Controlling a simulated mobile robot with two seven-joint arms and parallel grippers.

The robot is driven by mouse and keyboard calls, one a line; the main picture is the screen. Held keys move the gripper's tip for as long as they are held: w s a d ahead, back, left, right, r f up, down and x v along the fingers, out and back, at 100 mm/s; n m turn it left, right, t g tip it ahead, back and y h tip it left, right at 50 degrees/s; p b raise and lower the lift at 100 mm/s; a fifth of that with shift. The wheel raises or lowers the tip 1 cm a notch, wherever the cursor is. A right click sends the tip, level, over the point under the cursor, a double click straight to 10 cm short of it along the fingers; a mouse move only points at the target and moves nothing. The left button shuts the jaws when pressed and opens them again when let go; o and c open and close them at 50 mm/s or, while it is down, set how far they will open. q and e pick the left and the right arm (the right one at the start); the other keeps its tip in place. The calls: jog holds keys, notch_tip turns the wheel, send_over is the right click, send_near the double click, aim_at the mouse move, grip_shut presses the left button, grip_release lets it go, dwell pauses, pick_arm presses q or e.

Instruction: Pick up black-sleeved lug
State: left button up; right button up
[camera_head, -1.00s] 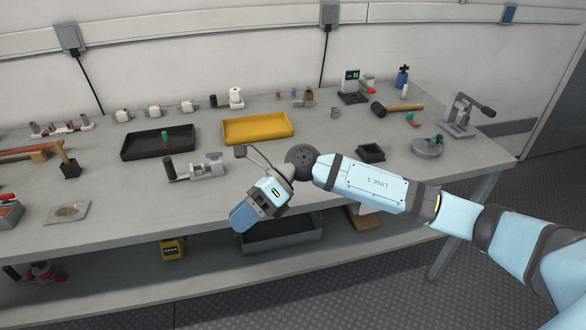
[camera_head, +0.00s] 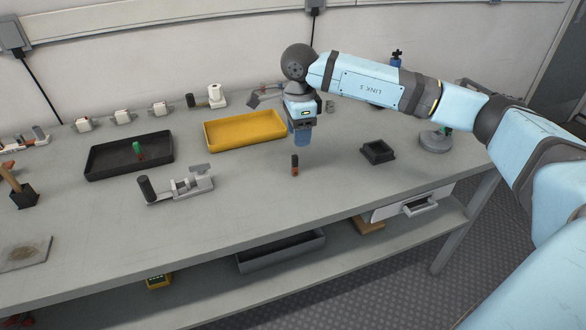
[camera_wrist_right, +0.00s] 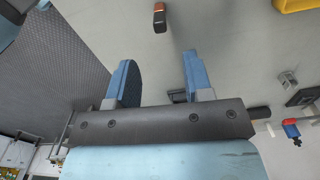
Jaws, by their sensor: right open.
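The black-sleeved lug (camera_head: 295,165), a small piece with a black sleeve and a copper-orange end, stands on the grey bench in front of the yellow tray's right end. My right gripper (camera_head: 301,144) points down just behind and above it in the head view. In the right wrist view the lug (camera_wrist_right: 159,17) lies beyond the blue fingertips, roughly in line with the gap between them. My right gripper (camera_wrist_right: 157,60) is open, with nothing between its fingers. My left gripper is not in view.
The yellow tray (camera_head: 208,141) is left of my right gripper. A black tray (camera_head: 93,173) holds a green-topped piece. A grey clamp fixture (camera_head: 180,186) stands front left. A small black open box (camera_head: 377,152) is to the right. The bench around the lug is clear.

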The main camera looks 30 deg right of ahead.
aim_at(295, 155)
notch_tip(295, 155, down, 4)
jog(key=shift+r, duration=0.15)
jog(key=shift+w+a+f+b, duration=0.15)
jog(key=shift+f+b, duration=0.1)
jog(key=shift+f, duration=0.65)
jog(key=shift+a+f+b, duration=0.1)
jog(key=shift+f+b, duration=0.1)
jog(key=shift+f, duration=0.7)
jog(key=shift+w+a+f+b, duration=0.15)
jog(key=shift+f+b, duration=0.1)
jog(key=shift+f, duration=0.65)
jog(key=shift+c, duration=0.5)
grip_shut()
